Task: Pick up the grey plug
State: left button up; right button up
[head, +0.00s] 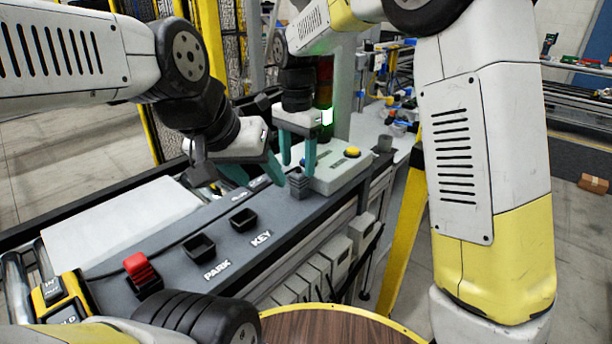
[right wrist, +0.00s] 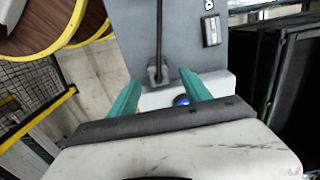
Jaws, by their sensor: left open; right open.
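The grey plug (head: 299,186) stands on the dark bench panel, beside the front left corner of a light grey box. My right gripper (head: 297,167) is open, its teal fingers pointing down just above the plug. In the right wrist view a small grey block with a dark cable, likely the plug (right wrist: 157,74), shows beyond and between the open fingertips, not gripped. My left gripper (head: 262,178) is open and empty, low over the panel to the left of the plug. The plug's lower end is hidden.
Two empty black sockets sit by the PARK (head: 200,247) and KEY (head: 243,219) labels. A red plug (head: 141,271) stands in a holder at the near left. The light grey box (head: 337,172) with a yellow button is close to the right gripper. A signal tower (head: 325,95) stands behind.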

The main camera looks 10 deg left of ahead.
aim_at(299, 172)
jog(key=shift+d+f, duration=0.1)
jog(key=shift+f, duration=1.8)
grip_shut()
